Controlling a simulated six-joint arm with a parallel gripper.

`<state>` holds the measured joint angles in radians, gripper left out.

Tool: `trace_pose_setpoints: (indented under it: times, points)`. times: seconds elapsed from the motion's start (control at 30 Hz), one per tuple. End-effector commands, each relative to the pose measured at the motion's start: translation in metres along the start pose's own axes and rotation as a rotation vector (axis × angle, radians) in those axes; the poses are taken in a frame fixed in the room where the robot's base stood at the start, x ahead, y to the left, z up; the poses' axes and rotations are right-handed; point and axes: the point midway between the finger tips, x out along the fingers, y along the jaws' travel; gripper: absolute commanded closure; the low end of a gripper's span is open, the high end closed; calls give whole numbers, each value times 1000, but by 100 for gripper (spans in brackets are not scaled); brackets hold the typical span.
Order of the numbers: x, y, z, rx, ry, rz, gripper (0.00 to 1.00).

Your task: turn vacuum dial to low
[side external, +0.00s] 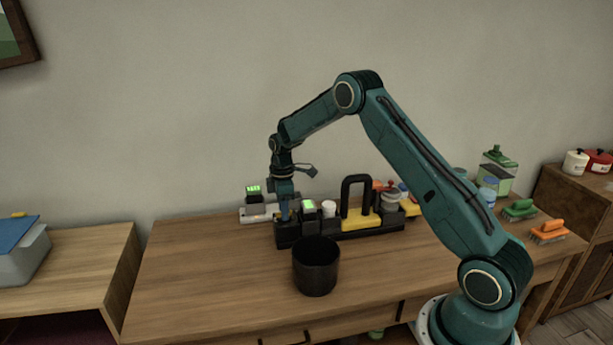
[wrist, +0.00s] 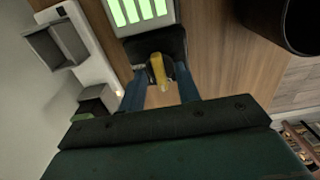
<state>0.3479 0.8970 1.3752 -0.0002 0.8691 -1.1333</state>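A dark dial with a yellow pointer (wrist: 159,71) sits below a bright green bar display (wrist: 140,11) in the wrist view. My gripper (wrist: 158,82) is open, with one blue finger on each side of the yellow pointer and visible gaps between. In the side view, my gripper (side external: 286,212) points down at the left end of a long black unit (side external: 288,236), beside a small green-lit display (side external: 308,205). The dial is hidden there behind my gripper. I cannot tell whether the fingertips touch the dial's base, nor read any dial setting.
A black cup (side external: 316,268) stands in front of the unit on the wooden table (side external: 200,285). A black handle on a yellow block (side external: 358,217) rises to the right of my gripper. A grey device with another green display (side external: 253,196) is behind. The table's left front is clear.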

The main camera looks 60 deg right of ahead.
Motion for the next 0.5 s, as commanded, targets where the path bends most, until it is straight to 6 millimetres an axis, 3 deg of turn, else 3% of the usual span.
trace_pose_setpoints:
  times: [0.1,0.27,0.5]
  points:
    - [0,0,0,0,0,0,69]
    - [0,0,0,0,0,0,100]
    - [0,0,0,4,0,0,100]
